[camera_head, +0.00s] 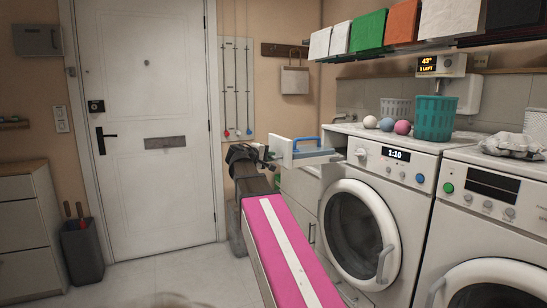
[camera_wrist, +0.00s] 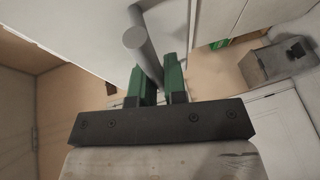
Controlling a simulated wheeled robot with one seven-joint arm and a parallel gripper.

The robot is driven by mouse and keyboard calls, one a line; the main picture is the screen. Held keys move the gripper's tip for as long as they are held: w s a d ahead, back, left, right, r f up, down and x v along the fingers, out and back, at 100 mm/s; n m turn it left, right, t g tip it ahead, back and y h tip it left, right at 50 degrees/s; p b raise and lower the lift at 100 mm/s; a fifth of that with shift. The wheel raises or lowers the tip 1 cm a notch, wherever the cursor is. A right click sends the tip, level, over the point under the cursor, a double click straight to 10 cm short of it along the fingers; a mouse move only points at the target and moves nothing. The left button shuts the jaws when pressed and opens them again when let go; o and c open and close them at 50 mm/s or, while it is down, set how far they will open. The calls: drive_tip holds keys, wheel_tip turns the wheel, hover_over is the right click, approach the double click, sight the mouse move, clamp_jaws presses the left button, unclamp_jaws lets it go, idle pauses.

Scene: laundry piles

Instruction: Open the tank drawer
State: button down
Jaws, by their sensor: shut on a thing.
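The tank drawer (camera_head: 283,151) stands out from the upper left of the front of the washer-like machine (camera_head: 408,170). Its white front panel is well away from the machine, and a blue tank part (camera_head: 306,143) shows behind it. My gripper (camera_head: 264,155) is at the outer side of this panel. In the wrist view my gripper (camera_wrist: 157,72) has its green fingers on both sides of a grey bar handle (camera_wrist: 135,38) and is shut on it. The pale drawer front (camera_wrist: 85,30) fills the upper left there. The fingers' exact contact is small in the head view.
A second machine (camera_head: 490,225) stands at the right. Balls (camera_head: 387,124) and a teal basket (camera_head: 435,117) sit on top of the first machine. A shelf with folded cloths (camera_head: 370,30) hangs above. The floor by the door (camera_head: 145,130) is mostly clear; a grey bin (camera_head: 82,250) stands left.

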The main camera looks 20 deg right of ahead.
drive_tip(key=c, duration=1.2)
unclamp_jaws()
drive_tip(key=v, duration=1.1)
drive_tip(key=s+f+m+g+y, duration=0.15)
drive_tip(key=f+y, duration=0.25)
drive_tip(key=f, duration=1)
drive_tip(key=s+f+n+g+y, duration=0.1)
drive_tip(key=s+f+g+y, duration=0.15)
drive_tip(key=f, duration=1.25)
drive_tip(key=s+a+f+m+g+y, duration=0.1)
drive_tip(key=s+a+f+y, duration=0.1)
drive_tip(key=s+f, duration=0.2)
drive_tip(key=s+a+f+m+g+y, duration=0.1)
drive_tip(key=s+a+f+y, duration=0.1)
drive_tip(key=f, duration=0.7)
drive_tip(key=s+a+f+m+g+y, duration=0.1)
drive_tip(key=s+a+f+m+y, duration=0.1)
drive_tip(key=s+f, duration=0.5)
drive_tip(key=shift+s+a+f+y, duration=0.1)
drive_tip(key=shift+a+f+y, duration=0.3)
drive_tip(key=shift+y, duration=0.45)
